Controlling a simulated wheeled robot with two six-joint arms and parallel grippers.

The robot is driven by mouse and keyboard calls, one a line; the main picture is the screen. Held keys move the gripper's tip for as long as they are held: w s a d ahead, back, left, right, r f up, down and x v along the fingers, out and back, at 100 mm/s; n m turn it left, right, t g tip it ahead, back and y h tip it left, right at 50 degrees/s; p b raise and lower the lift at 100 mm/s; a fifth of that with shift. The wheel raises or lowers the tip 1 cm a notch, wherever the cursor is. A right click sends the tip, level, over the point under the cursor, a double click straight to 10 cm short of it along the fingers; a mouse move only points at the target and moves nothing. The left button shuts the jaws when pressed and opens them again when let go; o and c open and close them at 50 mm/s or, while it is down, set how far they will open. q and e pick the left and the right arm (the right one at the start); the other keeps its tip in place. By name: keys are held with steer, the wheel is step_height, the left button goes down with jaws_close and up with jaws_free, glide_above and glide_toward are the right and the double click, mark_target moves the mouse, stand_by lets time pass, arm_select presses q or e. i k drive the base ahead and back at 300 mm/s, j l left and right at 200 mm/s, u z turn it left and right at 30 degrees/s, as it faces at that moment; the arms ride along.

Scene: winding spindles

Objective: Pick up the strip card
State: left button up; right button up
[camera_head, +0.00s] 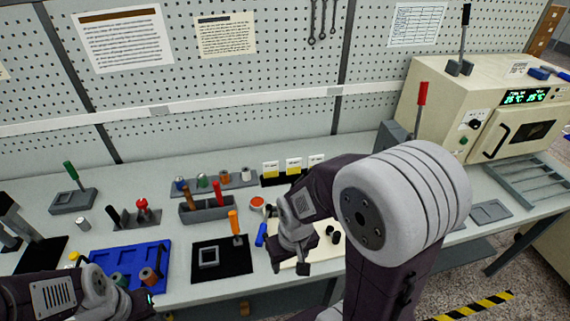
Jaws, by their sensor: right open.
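Several small white cards with dark print stand upright in a black and yellow holder (291,177) at the back of the bench, right of centre. I cannot tell which thing is the strip card. My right gripper (289,268) is open and points down over a cream board (318,262), in front of the cards. Nothing shows between its fingers. My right arm hides part of the board and the bench to the right. My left gripper (148,303) is low at the left, by the front of the blue tray (160,252); its jaws are too small to read.
A black mat (240,262) with a grey square frame lies left of the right gripper. A grey tool box (207,212), a rack of spools (213,187) and an orange-handled tool (233,222) stand nearby. A cream oven (480,115) is at the right.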

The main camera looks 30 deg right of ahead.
mark_target(312, 159)
steer(key=z, duration=1.2)
